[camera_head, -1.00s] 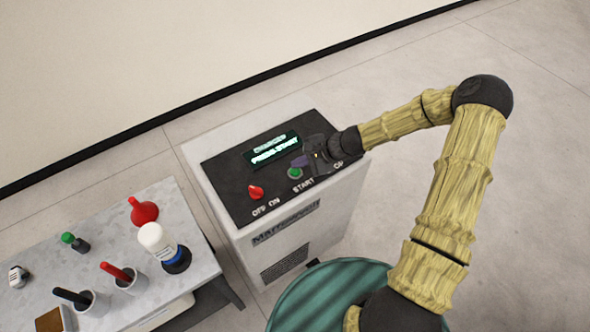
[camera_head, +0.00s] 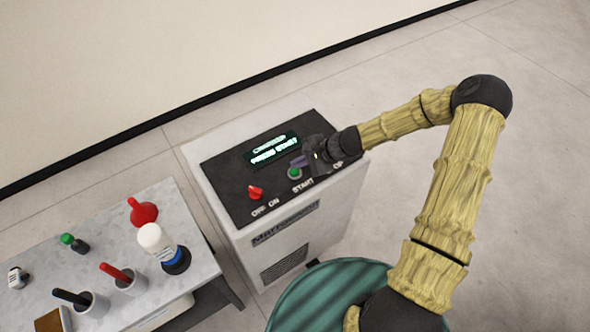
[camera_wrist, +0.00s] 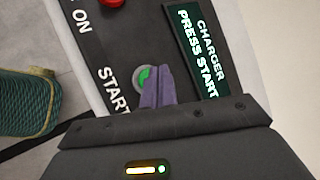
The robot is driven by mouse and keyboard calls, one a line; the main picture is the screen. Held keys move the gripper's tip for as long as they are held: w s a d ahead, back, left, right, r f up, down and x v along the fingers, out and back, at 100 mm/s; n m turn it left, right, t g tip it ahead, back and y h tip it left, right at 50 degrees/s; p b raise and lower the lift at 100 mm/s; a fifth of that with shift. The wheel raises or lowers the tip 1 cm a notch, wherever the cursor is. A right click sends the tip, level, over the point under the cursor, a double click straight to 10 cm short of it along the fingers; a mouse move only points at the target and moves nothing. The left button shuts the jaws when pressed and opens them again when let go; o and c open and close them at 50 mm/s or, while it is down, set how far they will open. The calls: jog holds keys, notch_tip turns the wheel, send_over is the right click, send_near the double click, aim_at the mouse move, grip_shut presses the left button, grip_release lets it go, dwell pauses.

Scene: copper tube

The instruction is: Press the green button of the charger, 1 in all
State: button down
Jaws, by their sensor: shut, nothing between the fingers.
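The charger (camera_head: 226,166) is a white cabinet with a dark sloped top panel. Its green button (camera_head: 294,173) sits above the word START; it also shows in the wrist view (camera_wrist: 142,78), partly covered by my fingers. The display (camera_head: 272,149) reads PRESS START. My gripper (camera_head: 299,161) is shut and empty, its purple fingertips beside the green button. In the wrist view the fingertips (camera_wrist: 157,72) overlap the button's edge; I cannot tell whether they touch it.
A red knob (camera_head: 256,192) by OFF ON is left of the button. A grey table (camera_head: 125,214) at lower left holds a red funnel (camera_head: 143,212), a white bottle (camera_head: 157,240) and several tools. Open floor lies to the right.

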aim_at(298, 171)
jog(key=shift+f, duration=0.1)
jog(key=shift+f+b, duration=0.35)
jog(key=shift+b, duration=0.1)
jog(key=shift+f+b, duration=0.45)
jog(key=shift+b, duration=0.05)
dwell(0.7)
dwell(0.3)
jog(key=shift+r+p, duration=0.65)
jog(key=shift+r, duration=0.25)
jog(key=shift+r+p, duration=1.85)
jog(key=shift+r, duration=0.7)
